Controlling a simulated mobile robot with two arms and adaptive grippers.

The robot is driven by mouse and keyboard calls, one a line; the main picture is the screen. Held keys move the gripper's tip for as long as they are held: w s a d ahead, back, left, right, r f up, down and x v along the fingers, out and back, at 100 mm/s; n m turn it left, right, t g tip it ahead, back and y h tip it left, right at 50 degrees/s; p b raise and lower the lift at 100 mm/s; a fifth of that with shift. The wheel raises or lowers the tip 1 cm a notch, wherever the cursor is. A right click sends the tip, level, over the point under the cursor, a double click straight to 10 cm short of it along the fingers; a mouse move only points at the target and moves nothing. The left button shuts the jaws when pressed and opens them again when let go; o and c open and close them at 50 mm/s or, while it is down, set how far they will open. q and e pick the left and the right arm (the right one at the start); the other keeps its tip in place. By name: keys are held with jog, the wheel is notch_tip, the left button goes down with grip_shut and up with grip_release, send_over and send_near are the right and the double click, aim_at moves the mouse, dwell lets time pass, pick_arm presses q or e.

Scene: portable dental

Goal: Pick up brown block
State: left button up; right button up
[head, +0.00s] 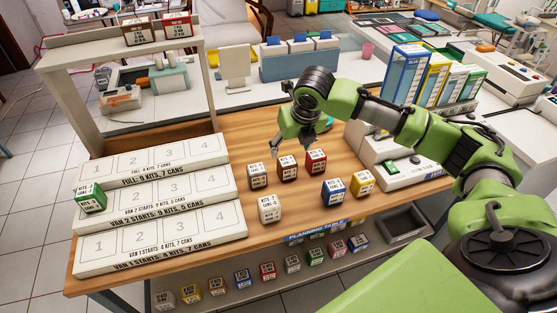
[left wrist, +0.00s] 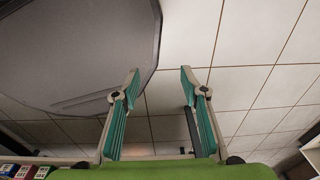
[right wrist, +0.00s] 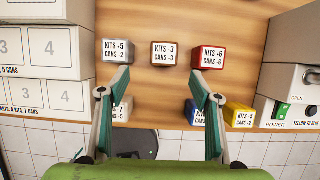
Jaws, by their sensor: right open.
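The brown block (head: 287,167), labelled "KITS -3, CANS -3", stands on the wooden table in the back row, between a grey block (head: 258,176) and a red block (head: 316,161). My right gripper (head: 290,149) is open and empty above the brown block, fingers pointing down. In the right wrist view the brown block (right wrist: 164,54) lies beyond and between the spread fingertips (right wrist: 159,80), not touching them as far as I can tell. My left gripper (left wrist: 160,75) is open and empty over the tiled floor; the head view does not show it.
A white block (head: 270,209), a blue block (head: 333,190) and a yellow block (head: 362,183) stand in front. Stepped white boards (head: 160,245) with a green block (head: 90,197) are left. A white machine (head: 405,172) stands right. A lower shelf holds several blocks.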

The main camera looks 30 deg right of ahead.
send_over(288, 163)
jog(key=s, duration=0.2)
jog(key=f, duration=0.4)
jog(key=shift+w+a+f+p, duration=0.1)
jog(key=shift+a+f+p, duration=0.1)
jog(key=shift+f+p, duration=0.15)
jog(key=shift+x, duration=1.25)
jog(key=shift+w+f, duration=0.1)
jog(key=shift+w, duration=0.05)
jog(key=x, duration=0.2)
jog(key=p+x, duration=0.1)
jog(key=x, duration=0.1)
jog(key=shift+s+f, duration=0.15)
jog(key=shift+s, duration=0.05)
jog(key=shift+w+d+f, duration=0.1)
jog(key=shift+w+f, duration=0.1)
jog(key=shift+f, duration=0.2)
pick_arm(q)
jog(key=shift+s+r, duration=0.2)
jog(key=shift+r, duration=0.3)
jog(key=shift+s+r, duration=0.15)
jog(key=shift+r, duration=0.3)
jog(key=shift+s, duration=0.2)
pick_arm(e)
jog(key=c, duration=1.2)
